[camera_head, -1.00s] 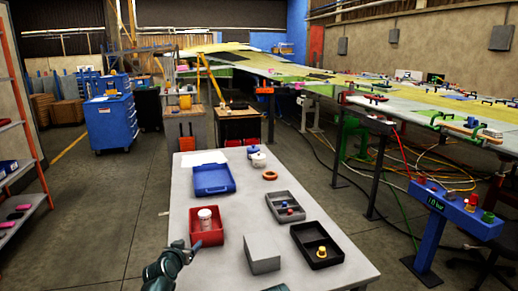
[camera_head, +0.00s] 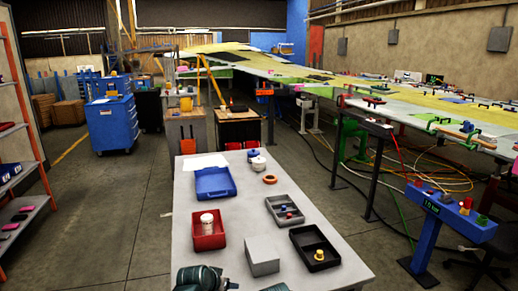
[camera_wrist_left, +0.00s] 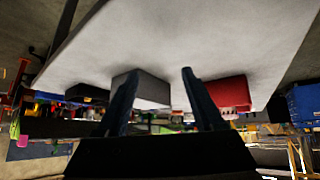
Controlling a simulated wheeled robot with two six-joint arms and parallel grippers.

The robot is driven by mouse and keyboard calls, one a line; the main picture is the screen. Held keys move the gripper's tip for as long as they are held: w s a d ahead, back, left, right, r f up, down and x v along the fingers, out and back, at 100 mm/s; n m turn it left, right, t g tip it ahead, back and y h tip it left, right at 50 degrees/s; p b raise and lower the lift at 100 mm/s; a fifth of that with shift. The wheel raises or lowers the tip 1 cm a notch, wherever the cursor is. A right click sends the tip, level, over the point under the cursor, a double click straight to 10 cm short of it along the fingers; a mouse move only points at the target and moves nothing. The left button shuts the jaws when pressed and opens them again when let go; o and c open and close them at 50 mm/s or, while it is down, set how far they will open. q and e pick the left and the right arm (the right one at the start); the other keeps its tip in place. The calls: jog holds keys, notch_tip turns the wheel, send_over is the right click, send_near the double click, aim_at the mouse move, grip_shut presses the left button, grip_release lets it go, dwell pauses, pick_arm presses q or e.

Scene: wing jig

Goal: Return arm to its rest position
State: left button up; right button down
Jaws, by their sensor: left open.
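My left arm (camera_head: 205,279) shows at the bottom edge of the head view, at the near end of the white table. Its gripper is not clear there. In the left wrist view my left gripper (camera_wrist_left: 158,72) is open, its two dark fingers apart with nothing held between them. The wrist picture appears upside down. The grey block (camera_wrist_left: 150,90) and the red bin (camera_wrist_left: 232,92) show beyond the fingers, apart from them as far as I can tell. My right gripper is in neither view.
The white table (camera_head: 228,256) holds the red bin (camera_head: 209,242) with a white jar (camera_head: 207,222), a blue tray (camera_head: 214,184), the grey block (camera_head: 262,254), a grey divided tray (camera_head: 270,202) and a black tray (camera_head: 296,236). A blue console (camera_head: 445,212) stands right. Floor is clear left.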

pick_arm(q)
jog(key=s+d+r+g+y+p, duration=0.1)
jog(key=s+d+g+y+p, duration=0.1)
jog(key=s, duration=0.7)
jog(key=s+d+g+y+p, duration=0.2)
jog(key=s+g, duration=0.4)
jog(key=s, duration=0.4)
jog(key=shift+s+d+r+m+p, duration=0.25)
jog(key=shift+d+r+m+p, duration=0.15)
jog(key=shift+p, duration=0.5)
